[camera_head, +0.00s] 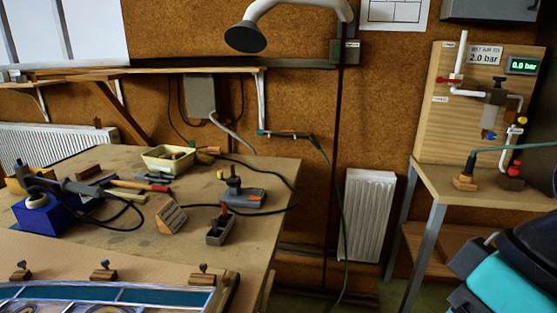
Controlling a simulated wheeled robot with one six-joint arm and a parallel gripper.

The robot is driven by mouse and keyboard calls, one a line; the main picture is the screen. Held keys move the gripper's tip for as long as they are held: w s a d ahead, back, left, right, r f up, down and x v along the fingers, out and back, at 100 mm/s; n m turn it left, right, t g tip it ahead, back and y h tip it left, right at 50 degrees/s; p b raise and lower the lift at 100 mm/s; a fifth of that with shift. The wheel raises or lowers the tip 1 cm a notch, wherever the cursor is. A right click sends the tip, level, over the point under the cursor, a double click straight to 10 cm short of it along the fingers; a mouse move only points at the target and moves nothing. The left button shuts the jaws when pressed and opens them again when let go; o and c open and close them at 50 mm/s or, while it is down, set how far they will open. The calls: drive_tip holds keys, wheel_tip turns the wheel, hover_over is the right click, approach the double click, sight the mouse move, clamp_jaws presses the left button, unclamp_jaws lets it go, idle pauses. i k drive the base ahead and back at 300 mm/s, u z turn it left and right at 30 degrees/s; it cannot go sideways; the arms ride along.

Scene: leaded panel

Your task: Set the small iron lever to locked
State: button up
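No lever in view carries a mark I can read as locked. On the workbench (140,235), a low grey device with an orange patch (251,199) has a dark upright knob or handle (233,182). In front of it, a small dark grey block (217,236) has a short brown upright piece (223,215). Either could be the small iron lever; I cannot tell which, nor its setting. A wooden block with a printed label (171,216) stands just left of them, its text too small to read. My gripper is not in view; part of my teal and black arm shows at the lower right.
A leaded panel (125,296) lies at the bench's front with several wooden clamps. A blue stand (40,216), a cream tray (158,163) and dark cables clutter the bench. Right stands a table with a piped board (430,120); a white radiator (367,214) is between.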

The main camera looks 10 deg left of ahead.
sight(219, 173)
drive_tip(key=z, duration=0.3)
drive_tip(key=i, duration=1.45)
drive_tip(key=u, duration=1.15)
drive_tip(key=i, duration=0.65)
drive_tip(key=u, duration=0.75)
